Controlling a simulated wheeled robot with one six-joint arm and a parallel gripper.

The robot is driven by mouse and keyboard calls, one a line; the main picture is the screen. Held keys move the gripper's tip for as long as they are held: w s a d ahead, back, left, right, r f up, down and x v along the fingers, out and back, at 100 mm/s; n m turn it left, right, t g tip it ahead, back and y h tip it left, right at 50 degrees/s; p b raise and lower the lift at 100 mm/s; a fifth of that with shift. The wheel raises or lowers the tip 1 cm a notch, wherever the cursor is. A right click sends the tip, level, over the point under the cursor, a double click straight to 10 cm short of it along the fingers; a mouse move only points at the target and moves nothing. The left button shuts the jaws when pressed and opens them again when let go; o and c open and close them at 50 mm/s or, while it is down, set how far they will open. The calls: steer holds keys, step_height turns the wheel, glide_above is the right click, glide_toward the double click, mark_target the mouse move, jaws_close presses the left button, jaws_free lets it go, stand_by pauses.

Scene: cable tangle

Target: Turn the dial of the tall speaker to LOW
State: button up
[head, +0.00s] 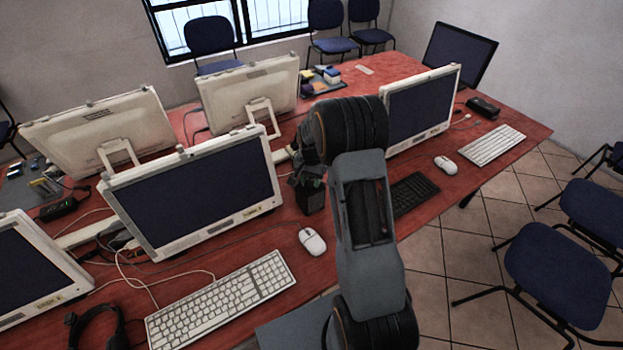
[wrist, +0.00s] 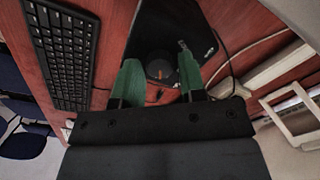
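The tall speaker is a black box (head: 311,198) on the red table, partly hidden by my arm in the head view. In the wrist view its dark face (wrist: 158,27) fills the top middle. A round dark dial (wrist: 159,71) with an orange mark sits on that face. My gripper (wrist: 158,62) has green fingers, spread apart with one on each side of the dial. I see a gap between the fingers and the dial, but cannot tell their depth exactly. Any LOW label is too small to read. In the head view my gripper is mostly hidden behind my wrist.
A monitor (head: 195,195) stands left of the speaker and another (head: 422,108) to the right. A white mouse (head: 312,241) lies in front, and a black keyboard (head: 412,193) lies to the right. Thin cables run over the table near the speaker.

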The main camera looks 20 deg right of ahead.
steer(key=shift+f, duration=0.15)
steer(key=c, duration=0.7)
steer(key=shift+o, duration=0.2)
